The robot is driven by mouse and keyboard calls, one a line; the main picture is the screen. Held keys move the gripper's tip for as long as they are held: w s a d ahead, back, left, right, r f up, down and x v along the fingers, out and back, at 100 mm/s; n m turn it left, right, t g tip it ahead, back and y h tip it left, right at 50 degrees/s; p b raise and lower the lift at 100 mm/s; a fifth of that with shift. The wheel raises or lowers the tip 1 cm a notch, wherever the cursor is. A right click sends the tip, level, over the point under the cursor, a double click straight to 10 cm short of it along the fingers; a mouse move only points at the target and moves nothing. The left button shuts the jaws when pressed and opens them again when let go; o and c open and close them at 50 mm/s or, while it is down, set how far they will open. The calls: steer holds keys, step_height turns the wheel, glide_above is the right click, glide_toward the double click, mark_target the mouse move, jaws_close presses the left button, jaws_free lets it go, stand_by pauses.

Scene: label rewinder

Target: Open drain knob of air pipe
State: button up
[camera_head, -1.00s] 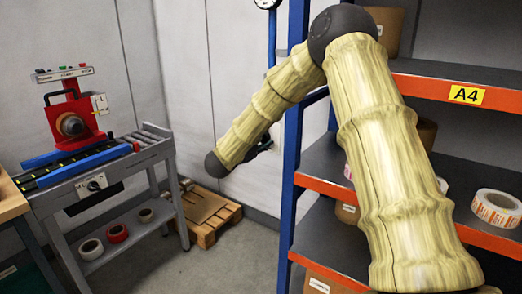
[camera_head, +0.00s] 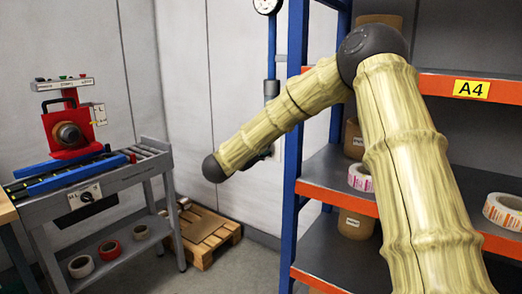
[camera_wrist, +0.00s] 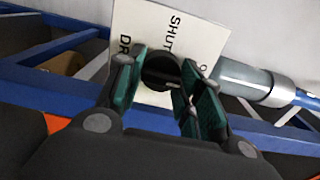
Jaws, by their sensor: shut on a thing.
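The drain knob (camera_wrist: 158,72) is dark and round and sits between my fingers in the wrist view. My gripper (camera_wrist: 165,82) is shut on it, with a teal pad on each side. A white sign (camera_wrist: 185,20) behind it shows "SHUT" and part of another word. The air pipe shows as a grey section (camera_wrist: 245,80) with a silver collar right of the knob. In the head view the blue air pipe (camera_head: 272,50) runs down the wall to a grey fitting (camera_head: 271,88). My arm hides the knob and most of my gripper there.
A blue shelf upright (camera_head: 293,130) and orange-edged shelves (camera_head: 335,190) with label rolls stand close beside my arm. A rewinder (camera_head: 68,130) on a grey cart (camera_head: 110,185) stands at left. A wooden pallet (camera_head: 208,235) lies on the floor below my wrist.

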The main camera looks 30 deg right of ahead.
steer(key=shift+f, duration=0.2)
steer(key=shift+c, duration=0.2)
steer(key=o, duration=1)
steer(key=shift+s+d, duration=0.1)
steer(key=shift+o, duration=0.2)
steer(key=shift+r, duration=0.1)
steer(key=v, duration=1.2)
